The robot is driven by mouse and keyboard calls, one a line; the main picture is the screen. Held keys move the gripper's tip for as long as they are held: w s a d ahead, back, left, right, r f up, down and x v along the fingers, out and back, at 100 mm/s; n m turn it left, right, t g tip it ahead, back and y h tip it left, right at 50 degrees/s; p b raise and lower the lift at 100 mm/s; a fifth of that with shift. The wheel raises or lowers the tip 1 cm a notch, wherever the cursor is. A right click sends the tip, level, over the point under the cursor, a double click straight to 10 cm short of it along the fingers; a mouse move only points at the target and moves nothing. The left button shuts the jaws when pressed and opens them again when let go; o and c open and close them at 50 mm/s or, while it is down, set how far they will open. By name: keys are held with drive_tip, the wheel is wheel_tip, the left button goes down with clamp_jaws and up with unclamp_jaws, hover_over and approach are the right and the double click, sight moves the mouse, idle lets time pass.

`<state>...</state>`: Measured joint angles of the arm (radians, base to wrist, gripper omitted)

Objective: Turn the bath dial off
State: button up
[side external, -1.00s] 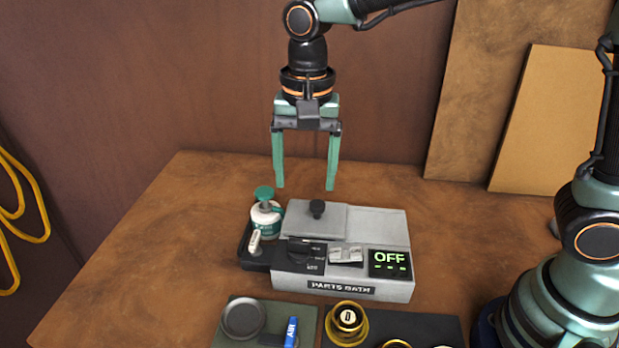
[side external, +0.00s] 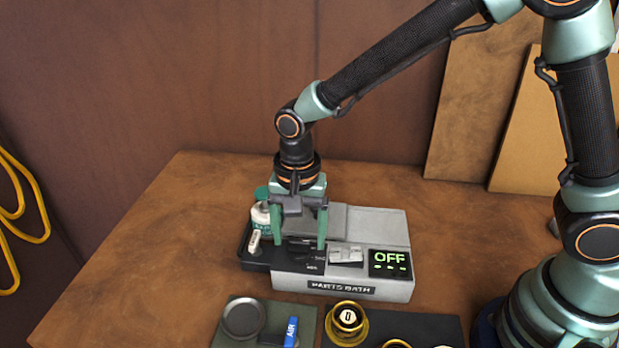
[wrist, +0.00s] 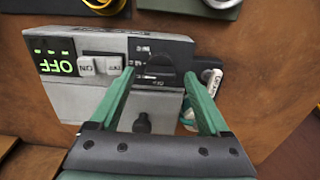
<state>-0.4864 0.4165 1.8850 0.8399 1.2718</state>
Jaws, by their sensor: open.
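The parts bath (side external: 341,281) is a grey box on the brown bench, with a green OFF display (side external: 390,263) at its right front. Its black dial (wrist: 160,68) sits on a dark panel at the left; in the side view my gripper partly hides it. Two light push buttons (side external: 346,255) lie between dial and display. My gripper (side external: 297,245) is open, pointing down over the dial panel. In the wrist view the green fingers (wrist: 157,85) stand on either side of the dial, with nothing gripped. I cannot tell whether they touch the dial.
A white bottle with a green top (side external: 262,214) stands close left of my gripper. The bath's black lid knob (wrist: 142,123) is near the fingers. In front lie a green tray (side external: 231,337), a blue AIR piece (side external: 291,331) and a gold ring (side external: 347,323).

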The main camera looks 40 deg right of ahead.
drive_tip(key=shift+f, duration=0.25)
clamp_jaws()
